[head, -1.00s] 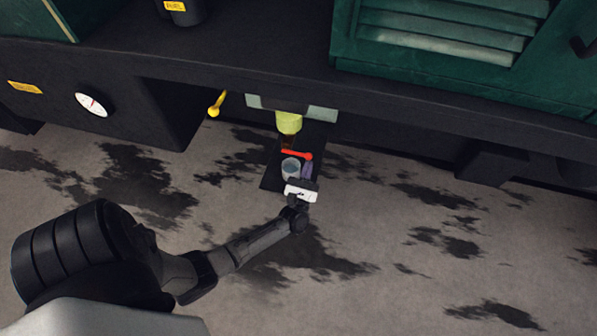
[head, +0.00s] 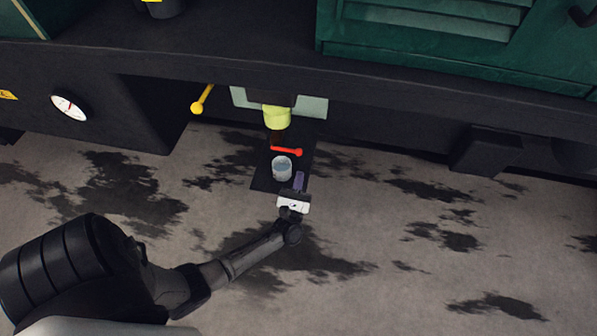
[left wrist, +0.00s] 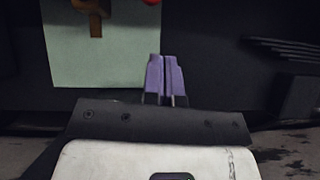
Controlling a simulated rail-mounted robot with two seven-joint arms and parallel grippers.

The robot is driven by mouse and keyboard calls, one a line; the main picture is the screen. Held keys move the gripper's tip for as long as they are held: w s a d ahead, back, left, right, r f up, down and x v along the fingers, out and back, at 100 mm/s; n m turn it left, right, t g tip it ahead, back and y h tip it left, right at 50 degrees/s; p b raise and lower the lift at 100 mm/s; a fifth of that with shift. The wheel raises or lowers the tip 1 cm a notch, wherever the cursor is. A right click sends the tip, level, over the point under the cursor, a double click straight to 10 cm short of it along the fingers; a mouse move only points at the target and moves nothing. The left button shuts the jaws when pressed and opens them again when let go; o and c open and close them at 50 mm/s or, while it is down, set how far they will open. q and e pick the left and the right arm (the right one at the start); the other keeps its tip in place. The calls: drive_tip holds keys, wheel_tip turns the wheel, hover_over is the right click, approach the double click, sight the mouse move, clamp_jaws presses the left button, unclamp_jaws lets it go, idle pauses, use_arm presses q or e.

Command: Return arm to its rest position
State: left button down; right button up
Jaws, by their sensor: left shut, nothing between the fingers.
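My left gripper (head: 298,181) reaches in from the lower left of the head view, low under the edge of the tram's dark frame. Its purple fingers are together with nothing between them, as the left wrist view also shows (left wrist: 165,78). The fingers point toward the tram, just right of a grey cup (head: 281,168) and apart from it as far as I can tell. A red lever (head: 287,151) lies just beyond the cup, under a yellow-green cylinder (head: 277,117). My right gripper is not in view.
A yellow-knobbed lever (head: 202,99) sticks out left of the cylinder. A round gauge (head: 69,107) is on the dark box at left. A pale green plate shows in the left wrist view (left wrist: 75,45). The stained floor (head: 400,290) at right is clear.

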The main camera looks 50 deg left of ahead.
use_arm(q)
drive_tip(key=d+v, duration=0.1)
drive_tip(key=v, duration=0.7)
drive_tip(key=shift+p, duration=0.45)
drive_tip(key=shift+w, duration=0.1)
